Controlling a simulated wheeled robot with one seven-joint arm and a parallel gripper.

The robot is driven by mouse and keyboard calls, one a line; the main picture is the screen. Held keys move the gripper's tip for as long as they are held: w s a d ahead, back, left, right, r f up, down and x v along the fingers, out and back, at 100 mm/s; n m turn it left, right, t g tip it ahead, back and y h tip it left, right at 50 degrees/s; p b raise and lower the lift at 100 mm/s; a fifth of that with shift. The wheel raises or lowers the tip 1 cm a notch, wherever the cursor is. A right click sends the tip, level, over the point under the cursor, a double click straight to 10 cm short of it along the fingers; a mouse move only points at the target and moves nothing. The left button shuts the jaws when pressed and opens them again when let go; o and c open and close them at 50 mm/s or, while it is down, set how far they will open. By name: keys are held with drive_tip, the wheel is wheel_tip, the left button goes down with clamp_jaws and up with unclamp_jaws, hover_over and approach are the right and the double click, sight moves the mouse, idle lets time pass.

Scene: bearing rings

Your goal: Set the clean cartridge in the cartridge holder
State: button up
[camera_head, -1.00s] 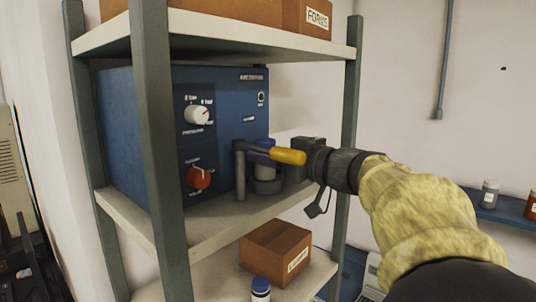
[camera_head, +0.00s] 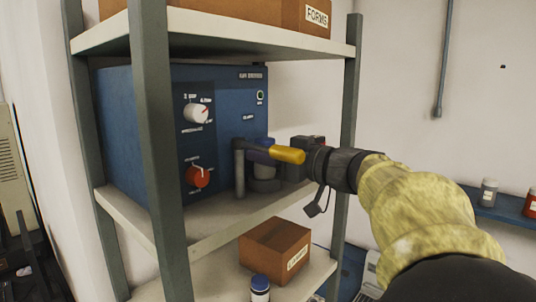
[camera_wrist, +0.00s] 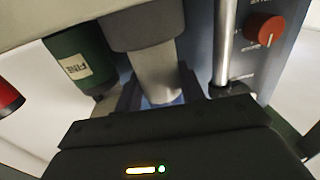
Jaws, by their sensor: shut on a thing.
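A cartridge with a pale body (camera_wrist: 157,78) and a blue top (camera_head: 262,156) is upright between the fingers of my gripper (camera_head: 293,172). My gripper (camera_wrist: 158,100) is shut on it, coming from the right. The grey cup of the cartridge holder (camera_head: 265,185) is directly below the cartridge; it shows at the top of the wrist view (camera_wrist: 143,32), which looks upside down. The cartridge's lower end meets or enters the cup; how deep it sits I cannot tell.
The blue machine (camera_head: 225,110) with a white and a red knob fills the shelf's left side. A green container (camera_wrist: 73,62) and a red one (camera_wrist: 8,97) stand near the holder. The upper shelf (camera_head: 240,32) and the right post (camera_head: 350,100) bound the room around my arm.

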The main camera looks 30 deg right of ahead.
drive_tip(key=shift+r+p, duration=0.6)
drive_tip(key=shift+p, duration=0.15)
idle(0.6)
drive_tip(key=shift+f+b, duration=0.7)
drive_tip(key=shift+f, duration=0.45)
idle(0.6)
drive_tip(key=o, duration=0.8)
drive_tip(key=shift+c, duration=0.2)
drive_tip(key=shift+d, duration=0.1)
drive_tip(key=p+v, duration=0.1)
drive_tip(key=v, duration=1)
drive_tip(key=shift+r, duration=0.1)
idle(0.5)
